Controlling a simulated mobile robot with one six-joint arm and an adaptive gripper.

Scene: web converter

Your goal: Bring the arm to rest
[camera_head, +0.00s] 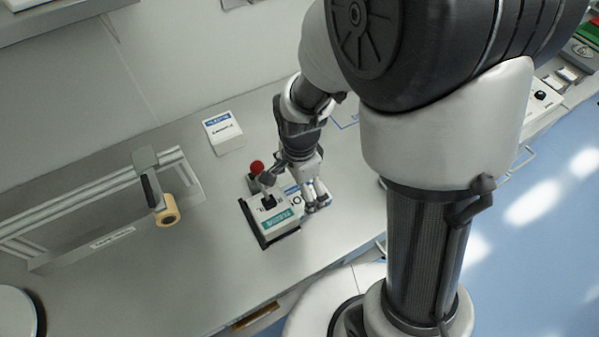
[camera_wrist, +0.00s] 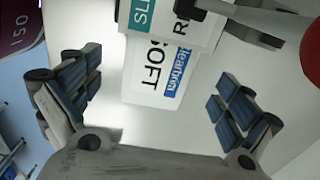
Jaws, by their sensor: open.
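My gripper (camera_head: 294,190) is at the end of my arm, low over the grey counter and right beside a small control box with a red ball knob. In the wrist view my gripper (camera_wrist: 155,100) has its two blue-padded fingers wide apart, with nothing held between them. The control box (camera_head: 279,222) has a teal label and a dark front edge; part of it is hidden behind the gripper. In the wrist view, a white labelled block (camera_wrist: 150,82) lies beyond the fingers at the top. I cannot tell whether the gripper touches anything.
A white box with a blue label (camera_head: 223,133) stands behind on the counter (camera_head: 200,265). A rail device (camera_head: 110,205) with a yellow roll (camera_head: 167,212) is at left. The red knob (camera_head: 257,167) stands close to the gripper. The blue floor (camera_head: 540,240) at right looks clear.

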